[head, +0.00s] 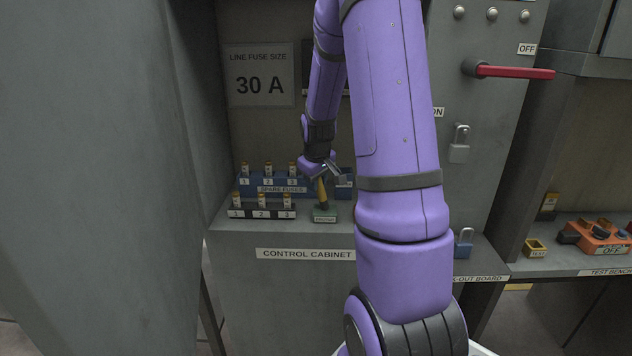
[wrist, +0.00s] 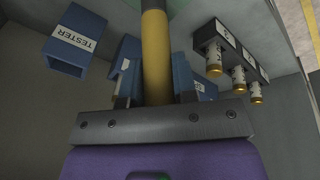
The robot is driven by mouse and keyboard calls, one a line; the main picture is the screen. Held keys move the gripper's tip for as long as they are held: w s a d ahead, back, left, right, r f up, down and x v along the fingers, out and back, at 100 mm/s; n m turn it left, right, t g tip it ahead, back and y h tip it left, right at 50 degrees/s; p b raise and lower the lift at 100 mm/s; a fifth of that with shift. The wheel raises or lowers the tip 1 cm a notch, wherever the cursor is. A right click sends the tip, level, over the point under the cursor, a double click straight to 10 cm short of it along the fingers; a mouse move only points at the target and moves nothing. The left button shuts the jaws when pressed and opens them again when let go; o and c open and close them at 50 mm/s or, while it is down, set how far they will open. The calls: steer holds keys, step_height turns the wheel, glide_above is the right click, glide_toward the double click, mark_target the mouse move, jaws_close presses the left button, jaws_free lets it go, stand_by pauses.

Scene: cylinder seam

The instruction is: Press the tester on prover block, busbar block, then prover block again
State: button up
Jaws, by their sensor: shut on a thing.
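My gripper (head: 325,172) is shut on the yellow tester (head: 321,191), which has a dark end and points down. The tester's yellow shaft (wrist: 156,55) also shows between the fingers in the wrist view. A green block (head: 325,214) with a small label, apparently the prover block, lies right below the tester's tip. Its green top shows at the upper edge of the wrist view (wrist: 178,4). I cannot tell whether the tip touches it. A dark block (head: 262,212) numbered 1, 2, 3 holds fuses to its left; I cannot tell whether it is the busbar block.
A blue spare fuses rack (head: 282,189) stands behind the dark block. A blue holder labelled TESTER (wrist: 70,42) is empty. An orange box (head: 597,237) lies on the test bench.

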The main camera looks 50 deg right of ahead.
stand_by(0.3)
steer(key=shift+r, duration=3.45)
